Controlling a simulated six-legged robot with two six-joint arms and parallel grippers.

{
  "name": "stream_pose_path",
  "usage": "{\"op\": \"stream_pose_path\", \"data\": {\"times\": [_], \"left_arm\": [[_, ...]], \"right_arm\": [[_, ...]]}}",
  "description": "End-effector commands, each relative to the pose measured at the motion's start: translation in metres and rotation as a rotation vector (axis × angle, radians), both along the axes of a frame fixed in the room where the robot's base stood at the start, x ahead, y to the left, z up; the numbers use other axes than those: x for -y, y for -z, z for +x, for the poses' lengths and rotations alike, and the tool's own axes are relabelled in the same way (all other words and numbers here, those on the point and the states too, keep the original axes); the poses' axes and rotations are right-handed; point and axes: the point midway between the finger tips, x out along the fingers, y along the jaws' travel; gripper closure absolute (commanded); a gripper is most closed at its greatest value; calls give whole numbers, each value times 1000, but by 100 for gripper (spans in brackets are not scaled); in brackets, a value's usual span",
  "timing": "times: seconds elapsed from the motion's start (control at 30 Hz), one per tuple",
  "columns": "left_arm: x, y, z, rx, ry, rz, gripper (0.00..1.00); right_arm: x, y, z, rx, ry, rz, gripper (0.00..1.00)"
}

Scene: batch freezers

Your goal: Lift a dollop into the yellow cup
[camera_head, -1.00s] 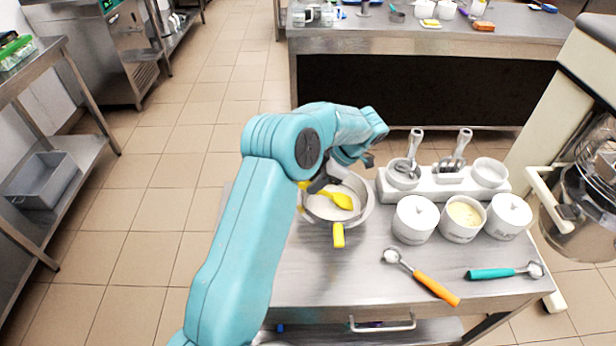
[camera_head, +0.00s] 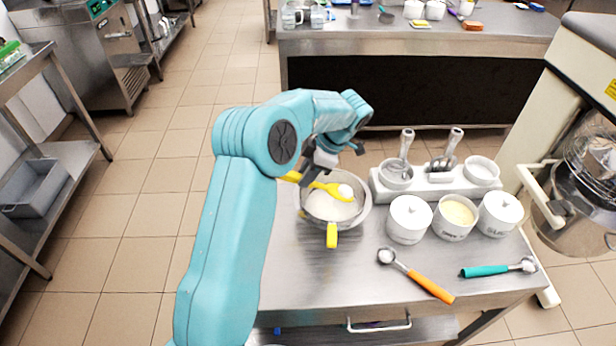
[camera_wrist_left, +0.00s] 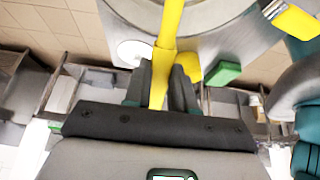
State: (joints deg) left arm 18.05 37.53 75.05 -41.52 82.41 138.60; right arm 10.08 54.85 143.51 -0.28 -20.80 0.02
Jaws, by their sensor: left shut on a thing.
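My left gripper (camera_head: 314,172) is shut on the handle of a yellow spatula (camera_head: 328,187), held over a steel bowl (camera_head: 366,214) with a yellow grip on its front rim. A white dollop (camera_head: 345,191) sits on the spatula's head, above the white contents of the bowl. The left wrist view shows the gripper (camera_wrist_left: 162,85) around the yellow handle (camera_wrist_left: 168,30). A rounded yellow thing (camera_wrist_left: 191,66) shows partly behind the fingers there; I cannot tell whether it is the yellow cup. No yellow cup is clear in the head view. My right gripper is out of view.
Right of the bowl stand white pots, one open (camera_head: 456,216) with pale yellow contents, and a white utensil rack (camera_head: 431,186). An orange-handled scoop (camera_head: 428,285) and a teal-handled scoop (camera_head: 488,271) lie on the steel table (camera_head: 305,290). A mixer (camera_head: 575,190) stands at the right.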

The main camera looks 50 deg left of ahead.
Motion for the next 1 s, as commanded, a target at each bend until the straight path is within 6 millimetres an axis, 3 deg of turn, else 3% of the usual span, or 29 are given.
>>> {"op": "stream_pose_path", "data": {"times": [0.37,0.5,1.0], "left_arm": [[-3,-31,-3,2,0,0,100],[-8,-24,-9,56,-4,-44,100],[-21,-25,-27,241,-2,-193,100]], "right_arm": [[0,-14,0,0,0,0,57],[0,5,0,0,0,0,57],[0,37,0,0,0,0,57]]}}
